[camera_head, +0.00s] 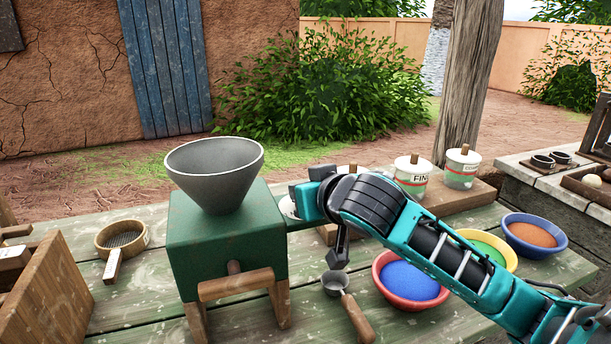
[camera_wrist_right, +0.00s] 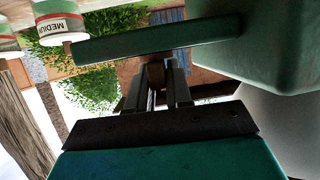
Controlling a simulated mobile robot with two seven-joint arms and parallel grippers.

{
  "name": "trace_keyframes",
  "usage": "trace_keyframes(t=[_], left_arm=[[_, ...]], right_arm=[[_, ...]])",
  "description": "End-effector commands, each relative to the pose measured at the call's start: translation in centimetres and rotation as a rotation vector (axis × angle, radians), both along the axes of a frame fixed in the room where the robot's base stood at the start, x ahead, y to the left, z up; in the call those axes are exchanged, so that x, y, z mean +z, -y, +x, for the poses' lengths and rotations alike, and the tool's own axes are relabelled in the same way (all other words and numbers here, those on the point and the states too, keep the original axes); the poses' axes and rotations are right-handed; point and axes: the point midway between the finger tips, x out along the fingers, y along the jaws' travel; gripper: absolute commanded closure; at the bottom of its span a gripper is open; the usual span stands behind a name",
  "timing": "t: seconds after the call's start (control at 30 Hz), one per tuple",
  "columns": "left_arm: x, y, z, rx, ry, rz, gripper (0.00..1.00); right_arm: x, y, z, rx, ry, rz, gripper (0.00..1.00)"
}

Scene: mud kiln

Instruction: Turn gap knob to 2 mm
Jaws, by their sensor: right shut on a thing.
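The mill has a green box body (camera_head: 222,250) with a grey cone hopper (camera_head: 213,180) on top, left of centre in the head view. A pale round dial (camera_head: 287,207) shows partly at its right side, behind my right gripper (camera_head: 308,198). In the wrist view my right gripper (camera_wrist_right: 165,72) is shut on a small brown piece, apparently the gap knob (camera_wrist_right: 156,70), beside a green bar (camera_wrist_right: 150,40) from the mill body (camera_wrist_right: 265,45). The knob's mark and any scale reading are hidden. My left gripper is not in view.
A wooden-handled scoop (camera_head: 356,318) and bowls of blue (camera_head: 410,304), green and orange powder lie under or beside my right arm. Labelled jars (camera_head: 413,180) stand behind. A sieve (camera_head: 122,240) and a wooden crate (camera_head: 45,290) are at left.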

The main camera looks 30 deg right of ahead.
Motion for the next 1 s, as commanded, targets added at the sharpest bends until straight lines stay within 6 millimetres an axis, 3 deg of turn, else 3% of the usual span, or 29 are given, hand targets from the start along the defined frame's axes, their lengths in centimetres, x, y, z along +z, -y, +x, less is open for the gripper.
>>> trace_keyframes(t=[0.2,0.77,0.8,1.0], left_arm=[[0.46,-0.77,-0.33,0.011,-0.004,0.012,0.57],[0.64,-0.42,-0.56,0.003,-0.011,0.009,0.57],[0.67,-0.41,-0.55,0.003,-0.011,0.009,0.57],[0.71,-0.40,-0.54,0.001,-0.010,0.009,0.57]], right_arm=[[0.00,-0.13,-0.01,-0.078,-0.005,0.002,1.00],[-0.24,-0.05,0.01,-0.111,-0.005,-0.001,1.00],[-0.24,-0.05,0.01,-0.111,-0.005,-0.001,0.79],[-0.18,-0.03,0.02,-0.111,-0.003,-0.001,0.60]])
